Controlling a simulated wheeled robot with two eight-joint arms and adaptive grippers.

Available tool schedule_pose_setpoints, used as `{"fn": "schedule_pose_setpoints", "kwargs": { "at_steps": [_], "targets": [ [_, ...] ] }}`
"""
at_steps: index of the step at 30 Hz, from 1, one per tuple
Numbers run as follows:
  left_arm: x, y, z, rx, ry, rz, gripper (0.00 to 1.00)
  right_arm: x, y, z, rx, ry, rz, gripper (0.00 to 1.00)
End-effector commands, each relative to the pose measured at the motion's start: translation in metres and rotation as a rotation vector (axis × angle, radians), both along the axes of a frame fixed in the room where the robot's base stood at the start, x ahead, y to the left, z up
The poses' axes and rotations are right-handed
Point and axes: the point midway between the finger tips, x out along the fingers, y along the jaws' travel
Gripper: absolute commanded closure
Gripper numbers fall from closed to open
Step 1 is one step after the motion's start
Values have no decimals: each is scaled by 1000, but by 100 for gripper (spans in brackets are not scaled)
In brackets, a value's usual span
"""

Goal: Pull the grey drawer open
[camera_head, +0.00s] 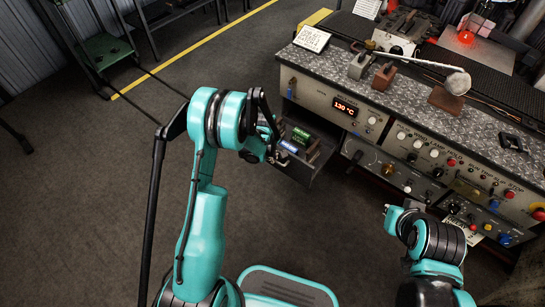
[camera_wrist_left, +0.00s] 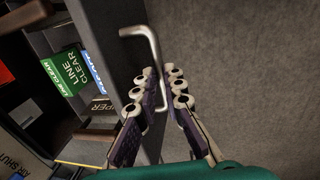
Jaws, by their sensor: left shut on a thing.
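The grey drawer (camera_head: 318,160) stands pulled out from the left end of the bench front, and its open inside shows. In the left wrist view its front panel (camera_wrist_left: 108,35) runs beside a bent metal bar handle (camera_wrist_left: 152,40). My left gripper (camera_wrist_left: 160,78) is shut on the handle, with a finger on each side of it. In the head view the left gripper (camera_head: 272,140) is at the drawer's front, partly hidden by my arm.
The drawer holds a green box (camera_wrist_left: 70,72) and several other small items. The bench (camera_head: 425,120) carries a display reading 130 °C, knobs, buttons and tools. Dark floor (camera_head: 100,200) to the left is clear. A green-topped stand (camera_head: 105,48) is at the back left.

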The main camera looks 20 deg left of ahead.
Motion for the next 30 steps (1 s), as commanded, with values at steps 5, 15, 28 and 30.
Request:
{"fn": "schedule_pose_setpoints", "kwargs": {
  "at_steps": [5,15,28,30],
  "targets": [
    [0,0,0,1,0,0,81,0,0,0,0,0,0,100],
    [0,0,3,1,0,0,81,0,0,0,0,0,0,100],
    [-15,5,80,1,0,1,81,0,0,0,0,0,0,100],
    [-17,6,93,1,0,1,81,0,0,0,0,0,0,100]
  ]
}}
